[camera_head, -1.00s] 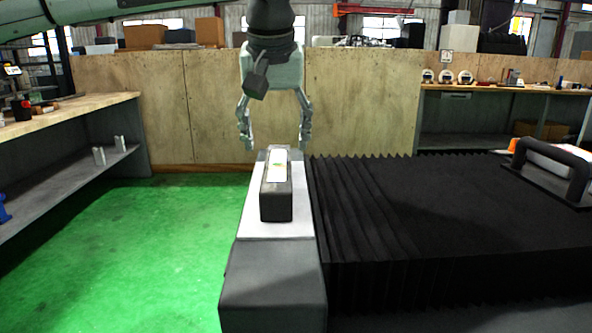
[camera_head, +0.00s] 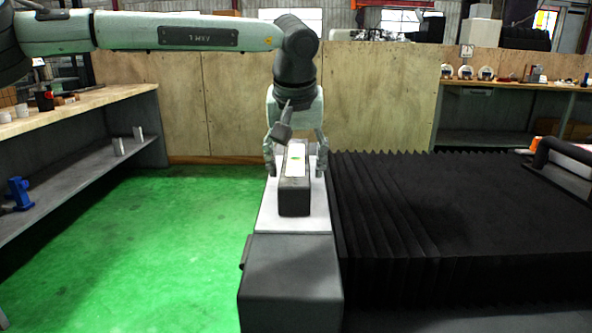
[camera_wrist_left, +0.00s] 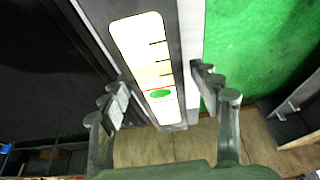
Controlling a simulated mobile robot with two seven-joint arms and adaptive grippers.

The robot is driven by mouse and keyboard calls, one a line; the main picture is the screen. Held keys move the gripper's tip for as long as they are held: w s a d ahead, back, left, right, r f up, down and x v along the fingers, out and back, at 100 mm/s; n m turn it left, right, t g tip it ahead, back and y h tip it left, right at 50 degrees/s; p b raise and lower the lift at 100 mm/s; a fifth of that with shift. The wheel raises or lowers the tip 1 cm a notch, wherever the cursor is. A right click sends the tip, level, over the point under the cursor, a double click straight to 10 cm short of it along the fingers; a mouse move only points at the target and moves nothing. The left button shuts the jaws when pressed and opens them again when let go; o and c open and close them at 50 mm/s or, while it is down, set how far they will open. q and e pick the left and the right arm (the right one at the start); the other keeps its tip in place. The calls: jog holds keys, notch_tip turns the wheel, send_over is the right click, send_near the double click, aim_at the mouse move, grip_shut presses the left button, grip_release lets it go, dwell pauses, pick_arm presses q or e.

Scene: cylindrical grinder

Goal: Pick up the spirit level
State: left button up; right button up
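The spirit level (camera_head: 294,200) is a dark grey bar with a white label-like top face and a green spot. It lies lengthwise on a pale ledge (camera_head: 262,220) of the machine. My left gripper (camera_head: 296,168) comes down over its far part, with one finger on each side. In the left wrist view the level (camera_wrist_left: 155,75) runs between the two open fingers (camera_wrist_left: 164,92), which look apart from its sides. Whether either finger touches it is hard to tell. My right gripper is not in view.
A black pleated bellows cover (camera_head: 430,210) lies right of the ledge, with a black handle (camera_head: 565,155) at the far right. A dark grey block (camera_head: 290,280) is in front. A plywood wall (camera_head: 380,100) stands behind. A workbench (camera_head: 85,105) stands left, beyond green floor.

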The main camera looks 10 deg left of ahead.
pick_arm(q)
grip_shut()
jog(key=shift+r, duration=0.15)
jog(key=shift+r, duration=0.1)
